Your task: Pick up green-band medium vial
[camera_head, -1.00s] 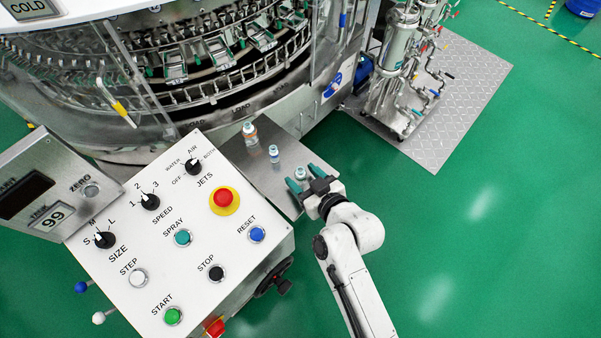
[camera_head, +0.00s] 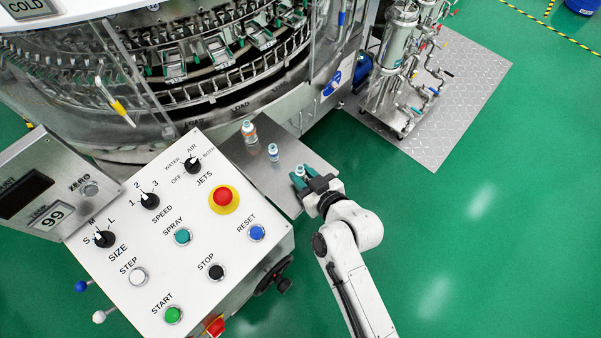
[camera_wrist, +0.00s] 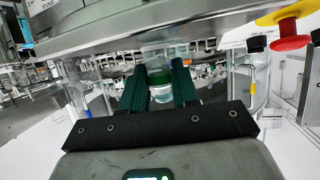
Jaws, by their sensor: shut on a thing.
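The green-band medium vial (camera_wrist: 162,92) stands between the two green fingers of my gripper (camera_wrist: 160,82) in the wrist view, with a green band and a pale label showing. My gripper is shut on it. In the head view my gripper (camera_head: 305,175) is at the right end of the steel shelf, and only the pale top of the vial (camera_head: 299,171) shows between the fingers. I cannot tell whether the vial is touching the shelf.
An orange-band vial (camera_head: 249,132) and a smaller blue-band vial (camera_head: 273,152) stand on the steel shelf (camera_head: 268,180) left of my gripper. The control panel (camera_head: 185,235) is close on the left. The washer (camera_head: 190,75) is behind. Green floor (camera_head: 460,240) is clear on the right.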

